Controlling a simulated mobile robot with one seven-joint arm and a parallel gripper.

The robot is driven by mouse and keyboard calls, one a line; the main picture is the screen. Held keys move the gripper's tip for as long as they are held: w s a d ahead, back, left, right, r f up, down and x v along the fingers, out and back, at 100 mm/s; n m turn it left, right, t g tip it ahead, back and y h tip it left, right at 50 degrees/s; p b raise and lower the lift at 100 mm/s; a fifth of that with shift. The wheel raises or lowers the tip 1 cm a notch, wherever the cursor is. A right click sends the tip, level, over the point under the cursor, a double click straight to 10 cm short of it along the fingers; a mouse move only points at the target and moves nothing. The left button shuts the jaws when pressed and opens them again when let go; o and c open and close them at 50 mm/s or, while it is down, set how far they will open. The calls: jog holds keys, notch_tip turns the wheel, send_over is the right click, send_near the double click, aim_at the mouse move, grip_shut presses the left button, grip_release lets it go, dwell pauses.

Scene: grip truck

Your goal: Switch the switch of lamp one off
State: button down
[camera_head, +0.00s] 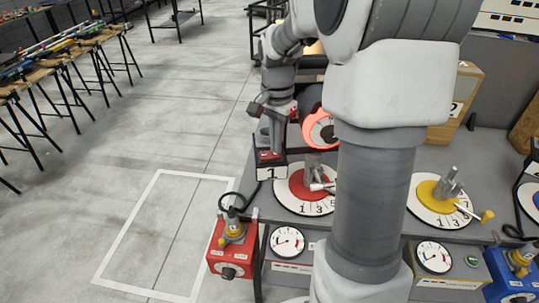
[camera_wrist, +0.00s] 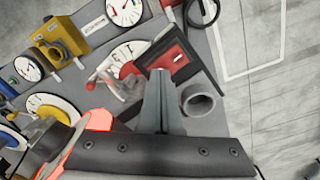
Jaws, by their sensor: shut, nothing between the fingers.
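The lamp one box (camera_head: 271,171) is a dark box with a white "1" label and a red top, standing at the left edge of the grey console. In the wrist view its red top panel (camera_wrist: 176,60) lies just beyond my fingertips. A round red-orange ring (camera_head: 311,127) glows brightly to the right, behind my arm, and shows at the lower left in the wrist view (camera_wrist: 97,120). My gripper (camera_head: 270,143) points down just above the box. In the wrist view my fingers (camera_wrist: 161,74) are shut and empty.
A red dial (camera_head: 300,187) with a lever is right of the box, and a yellow dial (camera_head: 428,190) is farther right. A red control box (camera_head: 230,258) stands at the front left. A grey cylinder (camera_wrist: 201,98) is beside my fingers.

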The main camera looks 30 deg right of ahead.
jog(key=shift+f, duration=0.3)
jog(key=shift+r+p, duration=2.75)
jog(key=shift+r, duration=0.85)
jog(key=shift+a, duration=0.1)
jog(key=s+a+r+n+t, duration=0.2)
jog(key=s+a+r+n, duration=0.2)
jog(key=s, duration=0.5)
jog(key=s+a+r+n+t, duration=0.3)
jog(key=s+a+r+n, duration=0.1)
jog(key=s+a+n, duration=0.4)
jog(key=shift+s+a+n+t, duration=0.15)
jog(key=shift+s+n+t, duration=0.2)
jog(key=shift+s, duration=0.5)
jog(key=shift+a+r, duration=0.1)
